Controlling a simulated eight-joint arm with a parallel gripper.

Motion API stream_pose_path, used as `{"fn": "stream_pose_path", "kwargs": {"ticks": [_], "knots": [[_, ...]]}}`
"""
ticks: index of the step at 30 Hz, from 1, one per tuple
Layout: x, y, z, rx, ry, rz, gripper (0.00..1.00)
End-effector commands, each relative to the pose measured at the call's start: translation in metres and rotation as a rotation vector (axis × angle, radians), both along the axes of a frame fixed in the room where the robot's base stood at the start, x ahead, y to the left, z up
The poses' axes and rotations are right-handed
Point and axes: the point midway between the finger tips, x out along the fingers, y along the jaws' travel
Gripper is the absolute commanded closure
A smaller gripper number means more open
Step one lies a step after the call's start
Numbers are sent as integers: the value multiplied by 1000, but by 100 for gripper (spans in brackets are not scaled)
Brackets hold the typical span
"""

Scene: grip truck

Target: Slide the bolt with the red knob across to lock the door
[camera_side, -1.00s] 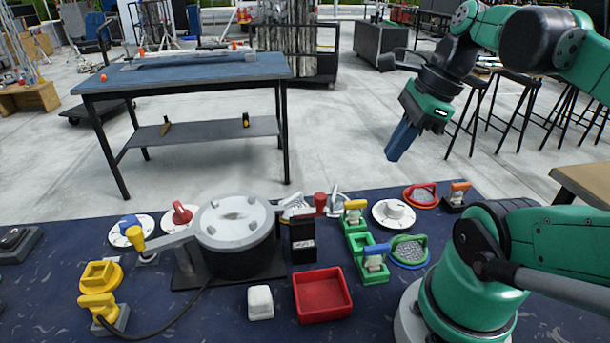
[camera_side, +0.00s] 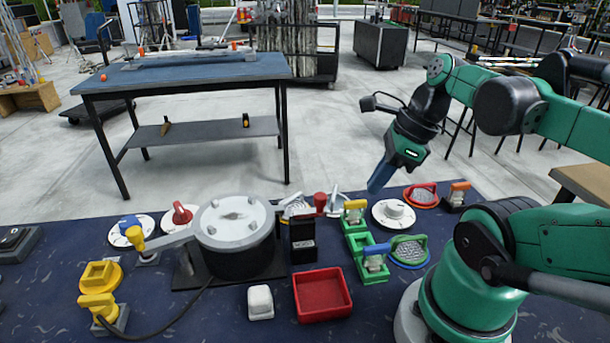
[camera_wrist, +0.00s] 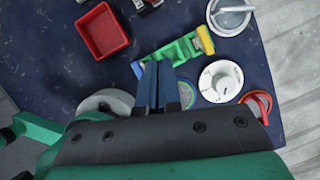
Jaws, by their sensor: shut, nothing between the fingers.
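A red knob (camera_side: 320,200) stands upright behind and right of a black upright block (camera_side: 303,240) in the side view. It looks like the bolt's knob; the bolt and door are mostly hidden or too small to tell apart. My gripper (camera_side: 374,188) is up and right of the knob, in the air above the mat and apart from everything. Its blue fingers are shut and empty and point down. They also show in the wrist view (camera_wrist: 157,67), over the green fixture. I cannot clearly make out the red knob in the wrist view.
A green fixture (camera_side: 364,258) and white dial (camera_side: 393,213) lie below my gripper. A red tray (camera_side: 322,296), a grey round-lidded drum (camera_side: 234,222) and a red-handled switch (camera_side: 182,214) stand further left. Red (camera_side: 421,194) and green-blue looped handles are to the right.

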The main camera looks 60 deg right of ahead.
Motion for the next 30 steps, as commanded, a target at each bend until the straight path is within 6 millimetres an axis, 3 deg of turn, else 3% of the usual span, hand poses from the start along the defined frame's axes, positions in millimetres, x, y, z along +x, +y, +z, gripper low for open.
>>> {"fn": "stream_pose_path", "kwargs": {"ticks": [7,18,30], "knots": [[11,6,-32,-1,1,2,100],[44,23,-31,-1,1,2,100],[47,24,-31,-1,0,0,100]]}}
